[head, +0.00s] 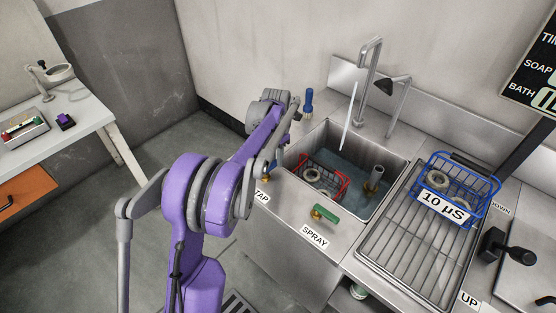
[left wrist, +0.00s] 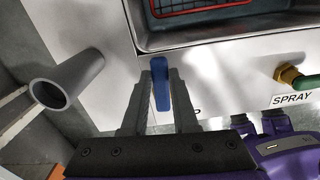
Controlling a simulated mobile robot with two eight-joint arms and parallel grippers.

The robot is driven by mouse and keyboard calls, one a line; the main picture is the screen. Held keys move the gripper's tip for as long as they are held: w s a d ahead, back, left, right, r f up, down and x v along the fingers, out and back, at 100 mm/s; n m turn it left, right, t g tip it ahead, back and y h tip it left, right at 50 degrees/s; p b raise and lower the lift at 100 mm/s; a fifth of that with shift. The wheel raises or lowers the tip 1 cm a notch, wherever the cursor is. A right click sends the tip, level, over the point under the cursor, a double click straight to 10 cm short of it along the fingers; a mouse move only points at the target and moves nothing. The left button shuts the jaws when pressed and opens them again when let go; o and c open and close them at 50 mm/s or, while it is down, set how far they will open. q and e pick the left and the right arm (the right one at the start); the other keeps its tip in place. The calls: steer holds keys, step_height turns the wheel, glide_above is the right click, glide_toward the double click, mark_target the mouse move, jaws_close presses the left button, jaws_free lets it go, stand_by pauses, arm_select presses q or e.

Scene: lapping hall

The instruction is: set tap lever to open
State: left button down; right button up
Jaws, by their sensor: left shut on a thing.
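The tap lever is a blue handle (left wrist: 161,92) at the front rim of the sink, above the partly hidden TAP label (head: 262,198). In the left wrist view my left gripper (left wrist: 161,75) has one finger on each side of the lever and is shut on it. In the head view my purple left arm hides most of the gripper and lever. A tall grey spout (head: 363,70) stands behind the sink (head: 388,186). A thin white stream (head: 348,118) runs from it down into the basin. My right gripper is out of view.
A green lever (head: 325,213) marked SPRAY is right of the tap lever. A red wire basket (head: 340,189) with ring parts sits in the sink. A blue basket (head: 468,186) stands on the ribbed drainer (head: 400,262). A grey cylinder (left wrist: 68,80) is left of my gripper.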

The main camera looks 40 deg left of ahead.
mark_target(275, 161)
arm_select(q)
steer(key=shift+a+n, duration=0.25)
steer(key=shift+n, duration=0.25)
steer(key=c, duration=0.7)
jaws_free()
step_height(275, 161, up, 11)
steer(key=shift+f+p, duration=0.1)
steer(key=shift+p, duration=0.2)
